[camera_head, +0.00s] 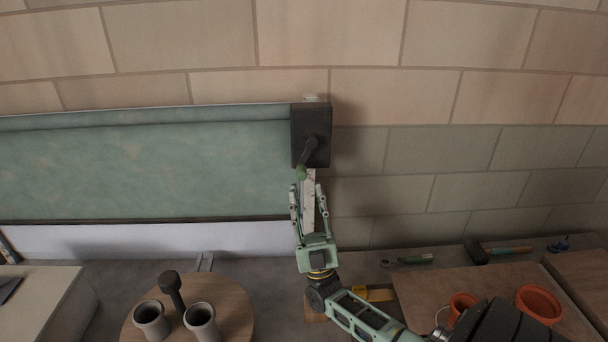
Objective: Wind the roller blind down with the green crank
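The roller blind (150,165) is a teal-green sheet on the brick wall at left, with a dark bar along its lower edge. A dark crank box (322,150) sits at its right end. The crank has a dark arm and a small green handle (300,174) that points down. My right gripper (307,188) is just below the handle, pointing up. Its fingers are spread apart and empty, and the handle appears just beyond the left fingertip. I cannot tell the exact depth gap. My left gripper is not in view.
A round wooden board (235,300) holds two grey cups (201,320) and a dark knobbed tool (171,288). A white strip (150,238) shows below the blind.

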